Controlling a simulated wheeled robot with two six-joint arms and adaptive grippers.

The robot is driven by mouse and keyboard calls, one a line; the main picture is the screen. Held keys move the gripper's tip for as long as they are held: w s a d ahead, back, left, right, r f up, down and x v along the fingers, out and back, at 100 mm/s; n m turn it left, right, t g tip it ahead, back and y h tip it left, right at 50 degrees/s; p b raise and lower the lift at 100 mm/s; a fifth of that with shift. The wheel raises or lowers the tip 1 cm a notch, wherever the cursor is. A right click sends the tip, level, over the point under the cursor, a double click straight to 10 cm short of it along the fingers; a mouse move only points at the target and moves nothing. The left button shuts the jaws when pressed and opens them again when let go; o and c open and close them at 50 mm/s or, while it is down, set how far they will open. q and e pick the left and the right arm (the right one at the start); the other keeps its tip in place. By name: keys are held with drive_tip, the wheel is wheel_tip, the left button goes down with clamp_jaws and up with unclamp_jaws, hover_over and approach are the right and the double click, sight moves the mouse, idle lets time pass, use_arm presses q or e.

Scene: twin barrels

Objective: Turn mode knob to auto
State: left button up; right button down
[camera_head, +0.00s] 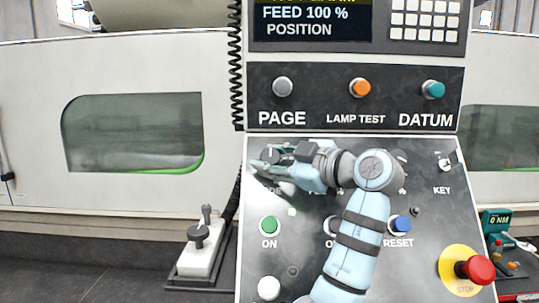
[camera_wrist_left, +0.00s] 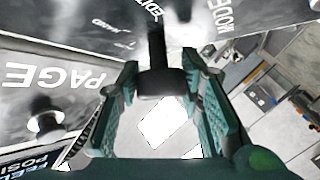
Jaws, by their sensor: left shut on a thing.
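The mode knob (camera_wrist_left: 158,75) is black and sits on the dark lower panel face (camera_head: 330,270), with the word MODE beside it in the left wrist view. My left gripper (camera_head: 270,158) is at the panel's upper left and is shut on the knob. In the left wrist view the gripper's two green fingers (camera_wrist_left: 160,88) lie on either side of the knob. Labels that look like EDIT and HAND show near it. I cannot tell which label the knob points to. In the head view my gripper and arm hide most of the knob and its lettering.
Above are the PAGE (camera_head: 282,87), LAMP TEST (camera_head: 359,87) and DATUM (camera_head: 433,89) buttons. A green ON button (camera_head: 269,225), a blue RESET button (camera_head: 400,223), a key switch (camera_head: 451,169) and a red stop button (camera_head: 476,269) share the lower panel.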

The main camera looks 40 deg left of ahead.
sight(277, 161)
use_arm(q)
drive_tip(key=shift+f+n+g, duration=0.1)
drive_tip(key=shift+n+g, duration=0.2)
drive_tip(key=o, duration=1.1)
drive_tip(key=shift+o, duration=0.3)
drive_tip(key=shift+s, duration=0.1)
drive_tip(key=shift+d, duration=0.1)
drive_tip(key=d, duration=0.4)
drive_tip(key=d+r, duration=0.1)
drive_tip(key=d, duration=0.2)
drive_tip(key=shift+s, duration=0.3)
